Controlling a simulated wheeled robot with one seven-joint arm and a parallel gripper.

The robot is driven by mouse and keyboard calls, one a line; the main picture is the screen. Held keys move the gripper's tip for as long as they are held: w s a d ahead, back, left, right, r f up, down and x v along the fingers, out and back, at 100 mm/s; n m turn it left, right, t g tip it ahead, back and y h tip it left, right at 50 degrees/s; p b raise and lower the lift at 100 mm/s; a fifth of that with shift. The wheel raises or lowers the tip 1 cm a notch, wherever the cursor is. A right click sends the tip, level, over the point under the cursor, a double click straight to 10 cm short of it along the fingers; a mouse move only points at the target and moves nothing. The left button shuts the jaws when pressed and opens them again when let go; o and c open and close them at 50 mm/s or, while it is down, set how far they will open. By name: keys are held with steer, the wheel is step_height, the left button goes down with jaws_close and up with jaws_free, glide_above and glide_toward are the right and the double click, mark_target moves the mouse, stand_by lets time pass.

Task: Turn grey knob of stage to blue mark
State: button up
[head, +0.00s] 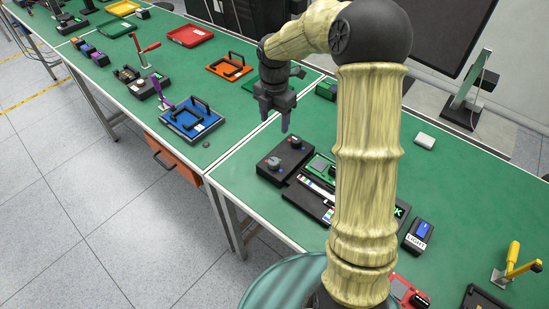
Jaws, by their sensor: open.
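A black device (264,178), which looks like the stage, sits on the green bench in front of my arm. It carries a grey knob (273,163) at its near left and another knob (296,143) farther back. Small coloured marks show on it, but I cannot tell which one is the blue mark or where either knob points. My gripper (275,121) hangs above and behind the device, fingers pointing down. It is open and empty, apart from both knobs. My arm hides part of the bench to the right of the device.
A green circuit board (321,165) and a dark strip (306,198) lie right of the knobs. A black LIGHT box (417,236) stands farther right. A blue tray (180,127) and an orange tray (229,71) lie left. The bench's front edge runs close to the device.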

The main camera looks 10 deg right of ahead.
mark_target(274, 160)
step_height(274, 160, down, 17)
steer(key=p, duration=0.2)
steer(key=shift+f+p, duration=0.2)
steer(key=shift+p, duration=0.15)
steer(key=c, duration=1)
